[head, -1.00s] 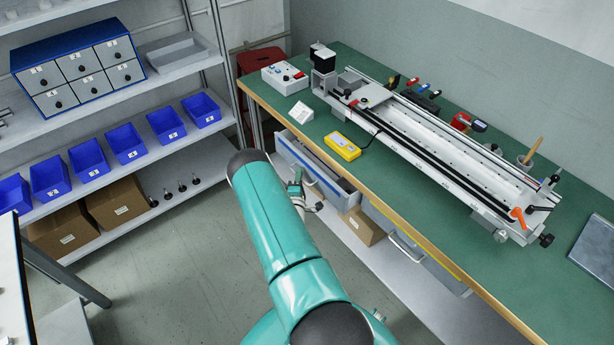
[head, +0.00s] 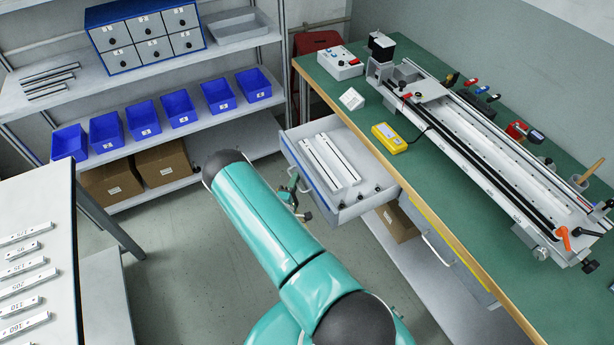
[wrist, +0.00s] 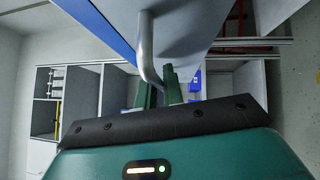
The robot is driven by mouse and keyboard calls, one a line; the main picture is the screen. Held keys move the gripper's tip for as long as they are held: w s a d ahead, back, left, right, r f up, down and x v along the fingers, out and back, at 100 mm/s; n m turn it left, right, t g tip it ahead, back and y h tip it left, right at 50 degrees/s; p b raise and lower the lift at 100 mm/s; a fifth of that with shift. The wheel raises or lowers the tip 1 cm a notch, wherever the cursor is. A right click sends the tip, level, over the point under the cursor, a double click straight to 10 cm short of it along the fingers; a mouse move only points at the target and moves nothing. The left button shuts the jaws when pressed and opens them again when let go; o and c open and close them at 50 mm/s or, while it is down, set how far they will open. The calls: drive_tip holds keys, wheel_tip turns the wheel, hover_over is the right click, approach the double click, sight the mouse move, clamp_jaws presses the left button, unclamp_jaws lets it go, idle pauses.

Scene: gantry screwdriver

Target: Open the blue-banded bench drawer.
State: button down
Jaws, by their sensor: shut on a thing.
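The blue-banded drawer (head: 347,214) under the green bench stands well out from the bench front in the head view. Pale rails (head: 331,160) and small dark-tipped parts lie inside it. In the wrist view its front with the blue band (wrist: 99,27) fills the upper left. My gripper (wrist: 160,87) is shut on the metal bar handle (wrist: 147,50) of this drawer. In the head view my gripper (head: 297,190) is small and partly hidden beside the drawer front, behind my teal arm.
The green bench (head: 395,180) carries a long rail machine (head: 480,150) and a yellow meter (head: 390,138). A yellow-banded drawer (head: 455,255) is shut to the right. Shelves with blue bins (head: 181,112) stand behind. A white table (head: 40,220) with labelled bars is at left.

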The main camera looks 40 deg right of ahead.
drive_tip(key=shift+w+a, duration=0.2)
drive_tip(key=shift+a, duration=0.45)
drive_tip(key=c, duration=1.5)
unclamp_jaws()
drive_tip(key=shift+c, duration=0.2)
drive_tip(key=shift+s+a, duration=0.1)
drive_tip(key=v, duration=1.3)
drive_tip(key=shift+s+a, duration=0.15)
drive_tip(key=shift+a, duration=0.15)
